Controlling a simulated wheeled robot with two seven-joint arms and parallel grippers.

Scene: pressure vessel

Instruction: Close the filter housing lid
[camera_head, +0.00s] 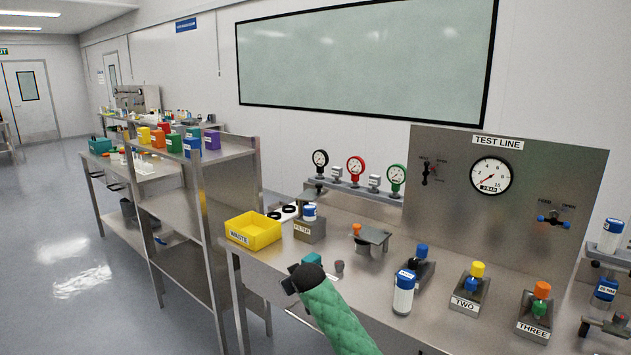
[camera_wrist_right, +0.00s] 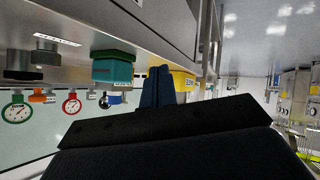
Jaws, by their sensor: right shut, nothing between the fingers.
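The filter housing (camera_head: 309,232) is a grey block labelled FILTER on the bench, beside the yellow bin. A white cartridge with a blue top (camera_head: 310,212) stands in it. A grey plate, apparently the lid, is raised behind the cartridge; its exact angle is too small to tell. My right gripper (camera_head: 291,281) is in front of the housing, nearer the camera and apart from it. In the right wrist view its dark blue fingers (camera_wrist_right: 158,87) are together and empty. My left gripper is out of view.
The yellow WASTE bin (camera_head: 253,231) stands left of the housing; it also shows in the wrist view (camera_wrist_right: 183,81). A teal block (camera_wrist_right: 113,69) lies near the fingers. A small bracket (camera_head: 371,238) stands right of the housing. Gauges line the back. Bottles and stands fill the right.

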